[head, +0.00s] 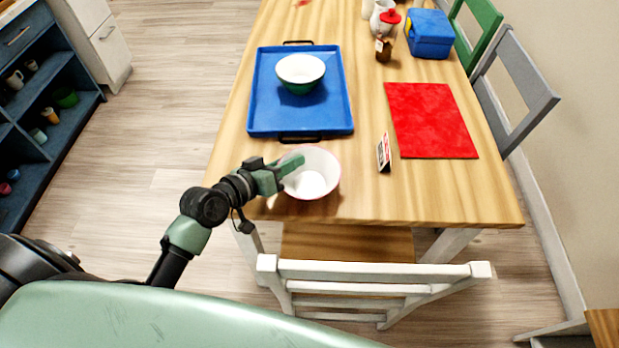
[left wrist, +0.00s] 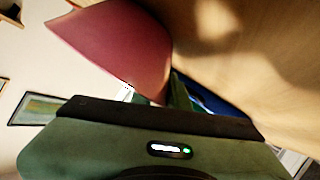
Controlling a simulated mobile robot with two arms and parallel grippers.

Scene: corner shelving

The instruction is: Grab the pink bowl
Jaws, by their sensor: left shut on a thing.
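The pink bowl (head: 318,178) is at the near left corner area of the wooden table, with a white inside and a thin pink rim. My left gripper (head: 290,166) is at the bowl's upper left rim, shut on it, with a green finger reaching over the edge. In the left wrist view the bowl's pink outer wall (left wrist: 120,45) rises beyond the green gripper body; the fingertips are mostly hidden there. I cannot tell whether the bowl touches the table. My right gripper is in neither view.
A blue tray (head: 262,112) with a white-and-green bowl (head: 300,72) lies beyond the pink bowl. A small standing card (head: 384,152) and a red mat (head: 430,120) are to the right. A white chair (head: 375,272) stands at the table's near edge.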

